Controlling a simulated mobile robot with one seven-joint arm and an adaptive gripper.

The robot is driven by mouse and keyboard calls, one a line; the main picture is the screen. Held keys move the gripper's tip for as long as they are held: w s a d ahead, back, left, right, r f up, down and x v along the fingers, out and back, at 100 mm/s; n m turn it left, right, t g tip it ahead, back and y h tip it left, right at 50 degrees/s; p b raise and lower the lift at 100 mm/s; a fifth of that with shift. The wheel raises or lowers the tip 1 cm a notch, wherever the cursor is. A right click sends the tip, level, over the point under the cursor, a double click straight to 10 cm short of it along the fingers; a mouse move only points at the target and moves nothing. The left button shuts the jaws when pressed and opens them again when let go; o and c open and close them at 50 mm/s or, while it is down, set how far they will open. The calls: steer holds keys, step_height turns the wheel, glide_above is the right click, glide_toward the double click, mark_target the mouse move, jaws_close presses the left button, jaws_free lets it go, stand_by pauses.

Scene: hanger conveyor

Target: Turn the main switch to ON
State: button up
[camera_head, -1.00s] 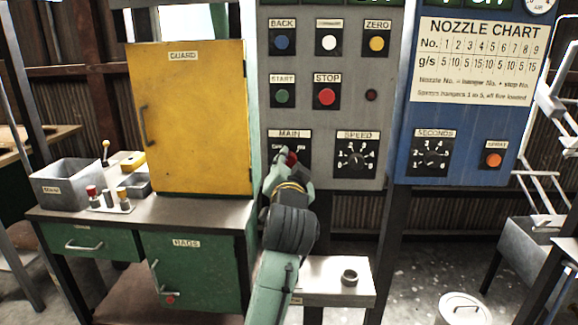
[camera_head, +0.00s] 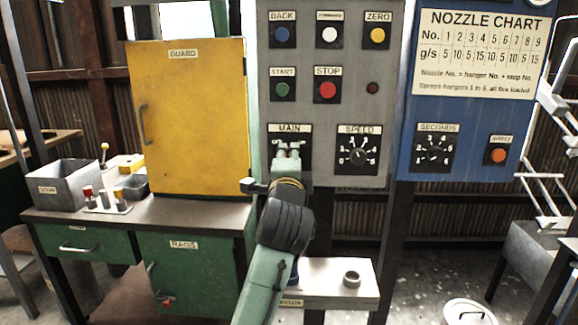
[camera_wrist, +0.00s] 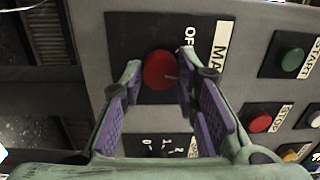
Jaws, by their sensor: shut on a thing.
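The MAIN switch plate (camera_head: 275,143) is black, on the grey panel, under a white MAIN label. In the head view my gripper covers its knob. In the wrist view the round red knob (camera_wrist: 158,70) sits between the fingertips of my gripper (camera_wrist: 160,82), one finger on each side. My gripper (camera_head: 287,152) is shut on the knob.
The SPEED dial (camera_head: 358,152) is close on the right. START (camera_head: 283,90) and STOP (camera_head: 327,90) buttons are above. A yellow GUARD cabinet (camera_head: 190,115) stands at left, and a small white shelf (camera_head: 325,280) is below the panel.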

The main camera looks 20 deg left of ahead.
steer(key=shift+m+h+b, duration=0.3)
steer(key=shift+m+b, duration=1.1)
steer(key=shift+m, duration=2.3)
steer(key=o, duration=1.2)
steer(key=shift+c, duration=0.2)
steer(key=shift+s, duration=0.1)
steer(key=v, duration=1.1)
steer(key=shift+s+f, duration=0.25)
steer(key=shift+s, duration=0.2)
